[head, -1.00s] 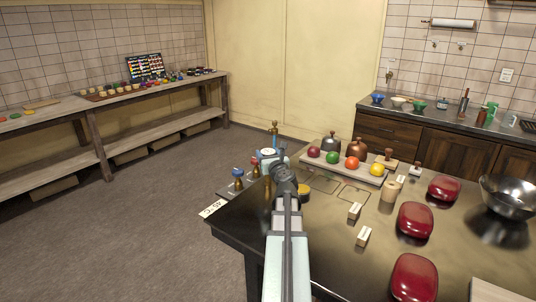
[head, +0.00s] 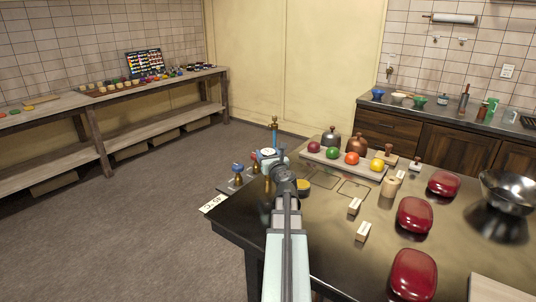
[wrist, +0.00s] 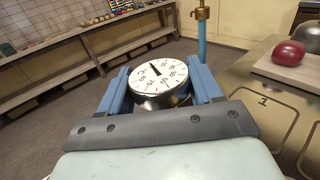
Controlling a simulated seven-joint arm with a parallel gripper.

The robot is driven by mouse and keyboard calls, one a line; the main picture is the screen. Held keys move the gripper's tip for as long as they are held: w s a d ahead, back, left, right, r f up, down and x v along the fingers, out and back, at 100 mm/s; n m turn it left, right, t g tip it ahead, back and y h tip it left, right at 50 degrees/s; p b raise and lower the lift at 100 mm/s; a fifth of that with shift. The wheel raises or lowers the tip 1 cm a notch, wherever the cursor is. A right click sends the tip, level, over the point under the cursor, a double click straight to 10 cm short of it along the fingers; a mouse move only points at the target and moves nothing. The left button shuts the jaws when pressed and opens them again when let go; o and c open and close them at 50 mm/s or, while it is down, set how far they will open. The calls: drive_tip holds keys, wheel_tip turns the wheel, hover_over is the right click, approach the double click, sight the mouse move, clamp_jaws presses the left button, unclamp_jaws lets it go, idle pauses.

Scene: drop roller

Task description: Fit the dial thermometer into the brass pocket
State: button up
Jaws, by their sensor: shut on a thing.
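The dial thermometer (wrist: 160,80) has a round white face with black numbers and a steel rim. My gripper (wrist: 163,88) is shut on it, with one blue finger on each side, and the dial faces up. In the head view the white dial (head: 267,152) shows at the end of my arm, beyond the table's left corner. A brass fitting (wrist: 201,14), which looks like the brass pocket, tops an upright blue pipe just beyond the dial, apart from it. It also shows in the head view (head: 275,121). The thermometer's stem is hidden.
Brass valves with blue (head: 238,168) and red handwheels stand left of my gripper. A tray of coloured balls (head: 342,165) lies on the dark table to the right. Red lidded cases (head: 415,214) and a steel bowl (head: 510,192) stand farther right.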

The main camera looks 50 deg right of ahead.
drive_tip(key=shift+f, duration=0.75)
drive_tip(key=o, duration=1.1)
drive_tip(key=shift+o, duration=0.2)
drive_tip(key=v, duration=0.7)
drive_tip(key=shift+s+a, duration=0.2)
drive_tip(key=shift+r, duration=0.1)
